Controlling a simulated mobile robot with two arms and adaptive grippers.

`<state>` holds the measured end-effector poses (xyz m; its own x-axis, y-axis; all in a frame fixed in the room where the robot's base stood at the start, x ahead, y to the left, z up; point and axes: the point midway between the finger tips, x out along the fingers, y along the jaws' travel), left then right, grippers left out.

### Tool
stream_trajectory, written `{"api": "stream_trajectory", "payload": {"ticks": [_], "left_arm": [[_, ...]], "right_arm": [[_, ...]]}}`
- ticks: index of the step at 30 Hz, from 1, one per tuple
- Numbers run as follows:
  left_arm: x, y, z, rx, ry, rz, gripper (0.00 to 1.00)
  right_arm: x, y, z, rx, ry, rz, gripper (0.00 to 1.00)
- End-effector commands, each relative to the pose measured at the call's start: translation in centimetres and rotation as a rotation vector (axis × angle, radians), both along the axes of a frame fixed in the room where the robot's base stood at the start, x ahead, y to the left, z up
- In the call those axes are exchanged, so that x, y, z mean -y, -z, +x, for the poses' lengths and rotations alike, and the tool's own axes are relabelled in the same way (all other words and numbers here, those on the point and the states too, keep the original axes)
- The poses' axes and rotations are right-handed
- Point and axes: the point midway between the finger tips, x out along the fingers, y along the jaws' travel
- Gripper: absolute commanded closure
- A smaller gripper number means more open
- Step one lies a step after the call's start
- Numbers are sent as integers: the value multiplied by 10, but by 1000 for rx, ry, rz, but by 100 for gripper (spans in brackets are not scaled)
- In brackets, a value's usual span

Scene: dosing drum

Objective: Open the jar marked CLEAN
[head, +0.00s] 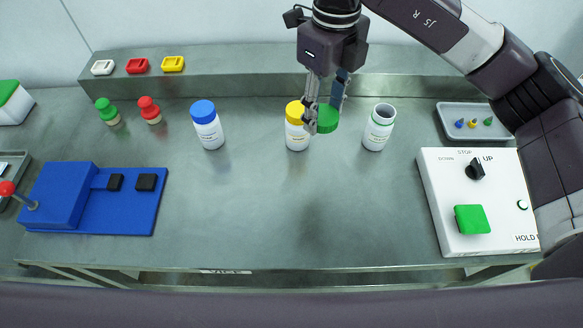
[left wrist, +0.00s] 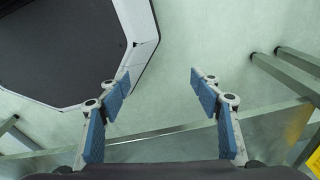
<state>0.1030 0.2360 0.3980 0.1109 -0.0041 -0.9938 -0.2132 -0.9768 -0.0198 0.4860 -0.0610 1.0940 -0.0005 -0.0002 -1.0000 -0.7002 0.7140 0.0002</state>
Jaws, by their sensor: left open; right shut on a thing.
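Three white jars stand upright in a row on the bench. One has a blue lid (head: 203,111), one has a yellow lid (head: 295,112), and the right one is an open jar (head: 379,128) with no lid and a green mark on its label. The label words are too small to read. My right gripper (head: 325,112) is shut on a green lid (head: 327,119), held in the air between the yellow-lidded jar and the open jar. My left gripper (left wrist: 163,115) is open and empty in the left wrist view and out of the head view.
A white control box (head: 477,205) with a black knob and green button stands at the right. A blue device (head: 95,198) stands at the left, near green and red stoppers (head: 149,110). A grey tray (head: 465,112) holds small pegs. The front middle of the bench is clear.

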Motion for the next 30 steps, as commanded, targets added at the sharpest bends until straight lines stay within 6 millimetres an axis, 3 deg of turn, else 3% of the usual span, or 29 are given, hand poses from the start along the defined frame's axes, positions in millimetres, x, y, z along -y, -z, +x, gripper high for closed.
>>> {"api": "stream_trajectory", "payload": {"ticks": [5,18,30], "left_arm": [[1,-6,-7,-9,-1,-1,41],[2,-35,-15,-23,-1,-1,41],[2,-45,-15,-22,-1,0,41]], "right_arm": [[-1,21,-1,-5,35,-2,88],[-1,132,-1,-6,32,-1,88],[-1,174,-1,-3,30,-1,88]]}}
